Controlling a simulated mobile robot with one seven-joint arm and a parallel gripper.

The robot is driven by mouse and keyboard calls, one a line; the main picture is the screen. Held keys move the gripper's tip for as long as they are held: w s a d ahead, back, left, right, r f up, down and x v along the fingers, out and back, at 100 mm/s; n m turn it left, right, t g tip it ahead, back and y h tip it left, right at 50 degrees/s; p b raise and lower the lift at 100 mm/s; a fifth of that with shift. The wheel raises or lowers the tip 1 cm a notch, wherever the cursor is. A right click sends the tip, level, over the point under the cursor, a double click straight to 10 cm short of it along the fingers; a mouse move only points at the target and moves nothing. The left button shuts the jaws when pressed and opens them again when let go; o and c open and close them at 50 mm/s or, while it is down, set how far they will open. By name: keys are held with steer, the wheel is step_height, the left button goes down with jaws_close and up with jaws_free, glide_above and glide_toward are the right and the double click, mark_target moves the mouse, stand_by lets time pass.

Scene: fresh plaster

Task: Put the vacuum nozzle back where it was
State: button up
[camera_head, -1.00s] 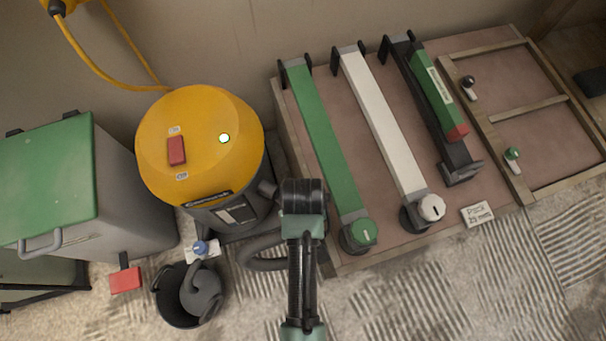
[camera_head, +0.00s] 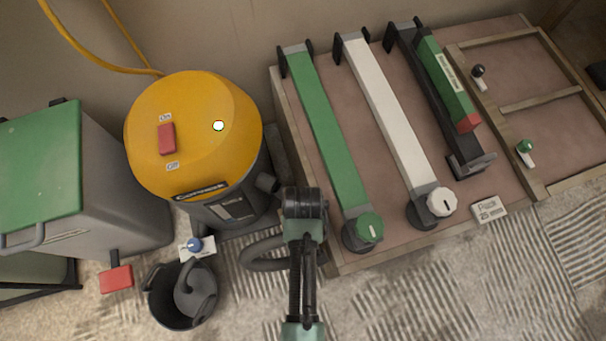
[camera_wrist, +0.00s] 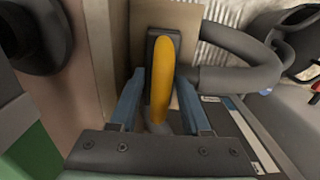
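A piece with a yellow-orange grip and a dark rim (camera_wrist: 161,80) stands between the blue fingers of my gripper (camera_wrist: 161,88) in the wrist view. It seems to be the nozzle, but I cannot be sure. The fingers flank it closely; whether they press on it cannot be told. A grey hose (camera_wrist: 238,78) runs beside it. In the head view the hose (camera_head: 262,252) loops from the yellow-topped vacuum (camera_head: 195,105) to behind my arm, which hides my gripper. A dark grey curved piece (camera_head: 196,292) sits in a black bucket (camera_head: 168,316).
A pink-topped bench (camera_head: 345,195) right of my arm carries a green bar (camera_head: 328,130), a white bar (camera_head: 390,110), a dark clamp with a green-and-red block (camera_head: 447,82), and wooden frames (camera_head: 540,98). A green-lidded grey bin (camera_head: 40,160) stands left. Ridged plaster floor lies in front.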

steer(key=shift+o, duration=0.7)
